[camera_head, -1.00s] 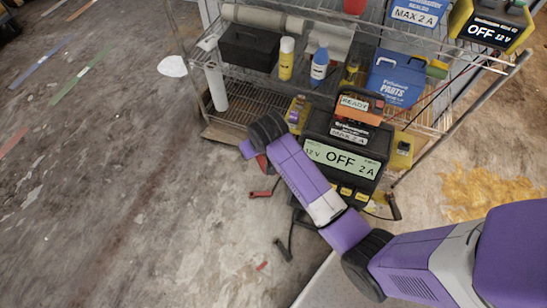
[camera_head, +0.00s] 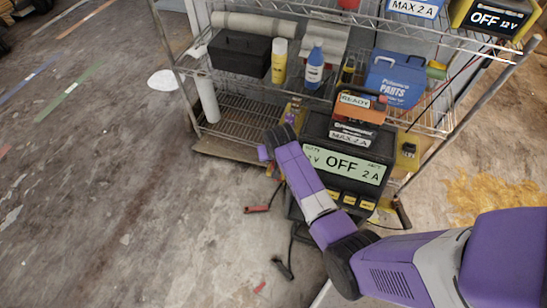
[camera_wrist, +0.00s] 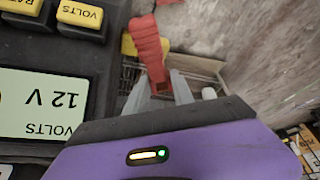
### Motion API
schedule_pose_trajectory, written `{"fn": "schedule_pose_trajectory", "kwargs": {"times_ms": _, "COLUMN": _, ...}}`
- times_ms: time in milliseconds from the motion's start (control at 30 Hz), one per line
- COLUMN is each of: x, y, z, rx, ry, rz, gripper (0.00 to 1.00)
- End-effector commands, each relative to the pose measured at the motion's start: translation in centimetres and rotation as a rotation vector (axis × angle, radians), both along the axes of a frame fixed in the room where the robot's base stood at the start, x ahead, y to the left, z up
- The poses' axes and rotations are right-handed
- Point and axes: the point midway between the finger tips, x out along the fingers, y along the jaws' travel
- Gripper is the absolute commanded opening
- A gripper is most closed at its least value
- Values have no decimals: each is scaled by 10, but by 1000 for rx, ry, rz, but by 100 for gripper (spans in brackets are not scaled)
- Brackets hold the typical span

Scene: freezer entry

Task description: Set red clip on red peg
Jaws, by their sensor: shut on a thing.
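In the wrist view my gripper (camera_wrist: 172,88) is shut on a red clip (camera_wrist: 149,45), which sticks out beyond the pale fingers. In the head view the purple end of my arm (camera_head: 264,152) is beside the left side of the black charger (camera_head: 385,147), and the fingers and held clip are mostly hidden there. The charger display (camera_head: 345,165) reads "OFF 2 A". A red-handled piece (camera_head: 257,209) lies on the floor left of the charger. I cannot make out a red peg for certain in either view.
A wire shelf rack (camera_head: 240,103) stands behind, with a black toolbox (camera_head: 239,54), a yellow can (camera_head: 279,61), a blue bottle (camera_head: 315,68) and a blue parts case (camera_head: 396,79). A black clamp (camera_head: 283,268) lies on the floor. Floor at left is mostly clear.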

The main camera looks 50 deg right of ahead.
Motion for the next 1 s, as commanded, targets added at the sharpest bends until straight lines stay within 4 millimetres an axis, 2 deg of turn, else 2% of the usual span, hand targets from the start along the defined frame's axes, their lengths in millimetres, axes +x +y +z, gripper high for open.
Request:
{"fn": "schedule_pose_trajectory", "kwargs": {"times_ms": 133, "x": -1, "y": 0, "z": 3, "rx": 1, "ry": 0, "rz": 0, "gripper": 0}}
{"fn": "schedule_pose_trajectory", "kwargs": {"times_ms": 633, "x": -1, "y": 1, "z": -37, "rx": 2, "ry": 0, "rz": 1, "gripper": 0}}
{"fn": "schedule_pose_trajectory", "kwargs": {"times_ms": 1000, "x": -1, "y": 1, "z": -40, "rx": 2, "ry": 0, "rz": 1, "gripper": 0}}
